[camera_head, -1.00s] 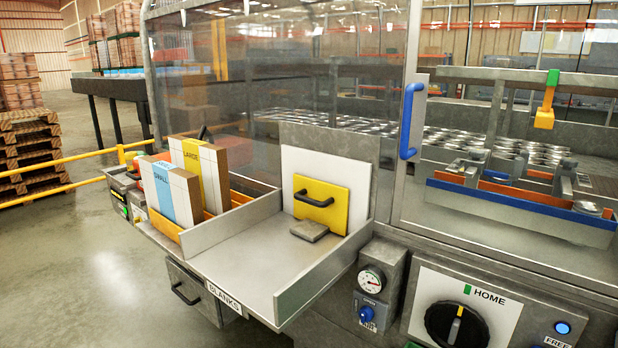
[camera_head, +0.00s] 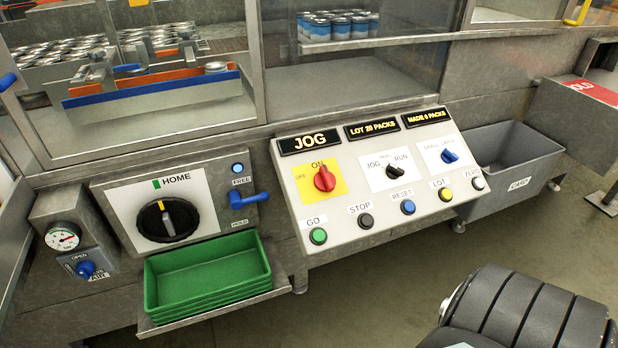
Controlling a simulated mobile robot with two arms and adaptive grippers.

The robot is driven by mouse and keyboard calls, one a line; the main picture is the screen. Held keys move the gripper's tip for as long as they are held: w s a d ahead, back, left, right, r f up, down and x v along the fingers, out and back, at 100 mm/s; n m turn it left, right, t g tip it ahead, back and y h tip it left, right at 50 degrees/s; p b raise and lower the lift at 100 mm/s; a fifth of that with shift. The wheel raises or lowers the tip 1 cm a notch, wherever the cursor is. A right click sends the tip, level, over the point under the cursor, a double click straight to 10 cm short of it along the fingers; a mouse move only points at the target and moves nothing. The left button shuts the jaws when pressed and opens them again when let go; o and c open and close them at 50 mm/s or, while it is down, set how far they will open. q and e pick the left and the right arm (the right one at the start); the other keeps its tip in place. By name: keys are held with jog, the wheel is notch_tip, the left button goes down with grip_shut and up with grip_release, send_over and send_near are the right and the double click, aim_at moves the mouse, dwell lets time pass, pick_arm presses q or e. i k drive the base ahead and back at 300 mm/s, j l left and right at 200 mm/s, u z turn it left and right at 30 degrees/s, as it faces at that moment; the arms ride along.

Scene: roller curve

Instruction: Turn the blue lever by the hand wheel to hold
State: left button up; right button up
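The blue lever (camera_head: 250,199) sits on the machine front, just right of the black hand wheel (camera_head: 151,222). Its handle points to the right, roughly level. A label FREE (camera_head: 241,181) is above it and a label HOLD (camera_head: 240,223) is below it. A small blue light (camera_head: 238,167) above FREE is lit. The hand wheel's pale and yellow pointer is up near the green HOME mark (camera_head: 156,184). Neither of my grippers shows in this view.
Green trays (camera_head: 205,270) are stacked on a shelf below the wheel. The control panel (camera_head: 330,215) with knobs and buttons juts out to the right. A gauge (camera_head: 62,237) and blue air valve (camera_head: 86,269) are at left. A dark ribbed part of mine fills the bottom right.

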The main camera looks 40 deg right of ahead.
aim_at(237, 202)
jog(key=z, duration=0.9)
